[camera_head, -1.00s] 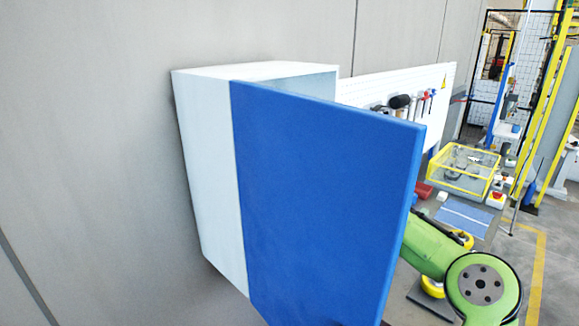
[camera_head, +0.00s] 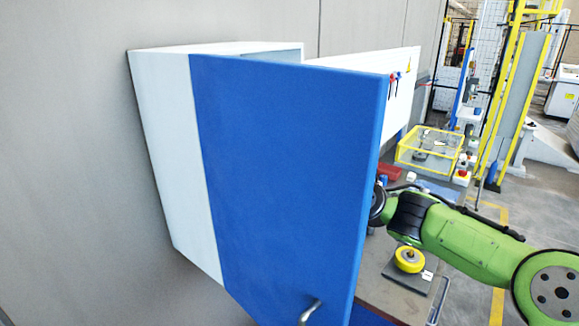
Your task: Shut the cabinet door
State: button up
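The cabinet (camera_head: 170,130) is a white box fixed to the grey wall at the left. Its blue door (camera_head: 280,170) stands open, swung out from the box towards the right. A metal handle (camera_head: 311,311) shows at the bottom of the door's visible face. My green arm (camera_head: 460,240) comes in from the right and reaches to the door's free edge. Its black end part goes behind that edge. My gripper's fingers are hidden behind the door, so contact cannot be told.
Below the door is a workbench (camera_head: 385,290) with a yellow roll (camera_head: 409,260) on a dark plate. Farther back are a yellow-framed clear box (camera_head: 428,150) and a white tool board (camera_head: 365,75) on the wall. Yellow posts stand at the right.

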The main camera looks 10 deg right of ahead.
aim_at(291, 151)
jog(key=k+l, duration=0.85)
